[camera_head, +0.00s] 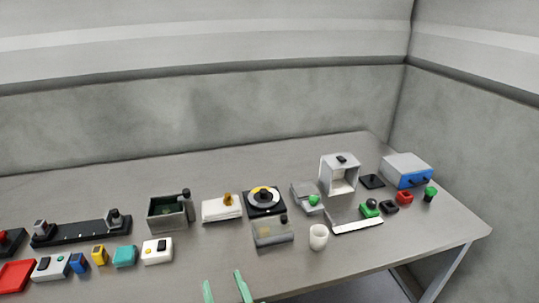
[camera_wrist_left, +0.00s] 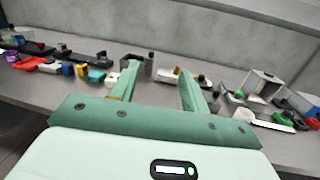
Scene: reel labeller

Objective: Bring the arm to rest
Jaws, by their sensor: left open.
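My left gripper (camera_head: 225,283) shows only as two green finger tips at the bottom edge of the head view, in front of the table's near edge. In the left wrist view the same gripper (camera_wrist_left: 158,72) has its two green fingers well apart, with nothing between them. The fingers point toward the grey table (camera_head: 200,265) and the things on it. No contact with any of them shows. The rest of the left arm is hidden. My right gripper is in neither view.
A white cup (camera_head: 318,237) stands near the front. A dark open bin (camera_head: 168,214), a white frame (camera_head: 339,174) and a blue-fronted box (camera_head: 407,171) stand farther back. Several small blocks lie left.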

